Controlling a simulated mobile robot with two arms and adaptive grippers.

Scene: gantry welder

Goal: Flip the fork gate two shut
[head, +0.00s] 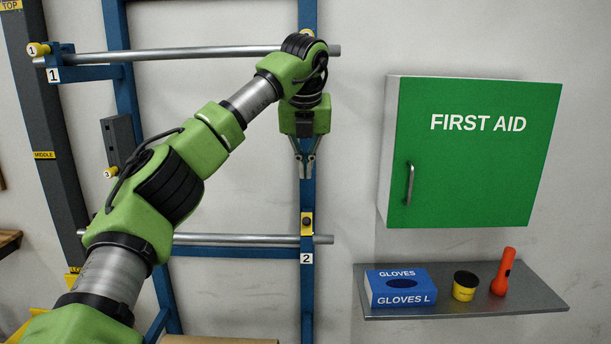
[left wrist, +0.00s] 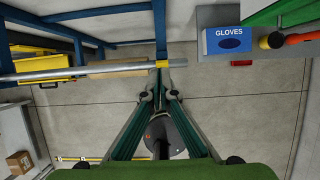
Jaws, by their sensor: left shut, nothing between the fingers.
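My right gripper is not in view.
An upper metal bar (head: 180,53) rests on the rack. A green first aid cabinet (head: 480,165) hangs at the right. Below it a grey shelf (head: 470,305) holds a glove box (head: 401,286), a yellow cup (head: 465,289) and an orange flashlight (head: 503,272).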

